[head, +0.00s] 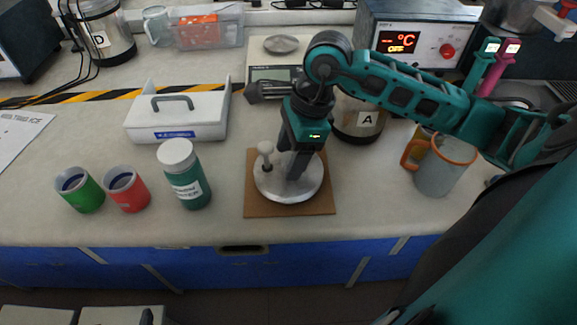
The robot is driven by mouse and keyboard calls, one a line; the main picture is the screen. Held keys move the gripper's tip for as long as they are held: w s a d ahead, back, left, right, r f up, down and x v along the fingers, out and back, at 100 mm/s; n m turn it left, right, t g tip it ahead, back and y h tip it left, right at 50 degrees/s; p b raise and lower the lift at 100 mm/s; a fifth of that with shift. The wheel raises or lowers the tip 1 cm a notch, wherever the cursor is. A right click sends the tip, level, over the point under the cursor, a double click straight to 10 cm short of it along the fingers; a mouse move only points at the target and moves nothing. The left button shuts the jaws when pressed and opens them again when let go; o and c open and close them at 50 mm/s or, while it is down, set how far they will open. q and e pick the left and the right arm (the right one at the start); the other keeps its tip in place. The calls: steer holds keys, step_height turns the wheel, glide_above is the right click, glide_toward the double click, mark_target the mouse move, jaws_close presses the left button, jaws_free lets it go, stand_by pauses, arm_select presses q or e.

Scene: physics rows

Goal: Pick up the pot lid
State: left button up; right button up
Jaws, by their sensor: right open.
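The pot lid (283,187) is a round silver disc with a pale upright knob (266,153). It lies flat on a brown square board (318,208) near the front of the bench. My right gripper (293,172) is open and points down over the lid, just right of the knob, with nothing visibly held. The knob stands apart from its fingers in the picture. I cannot tell whether the fingertips touch the lid. A metal pot (355,125) marked "A" stands behind, partly hidden by my right arm. My left gripper is out of view.
A lidded green jar (186,180), a red cup (130,196) and a green cup (85,195) stand left of the board. A white handled box (178,122) is behind them. A grey mug (440,175) stands right. Scales (272,73) are at the back.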

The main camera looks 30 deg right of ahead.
jaws_close()
stand_by(0.6)
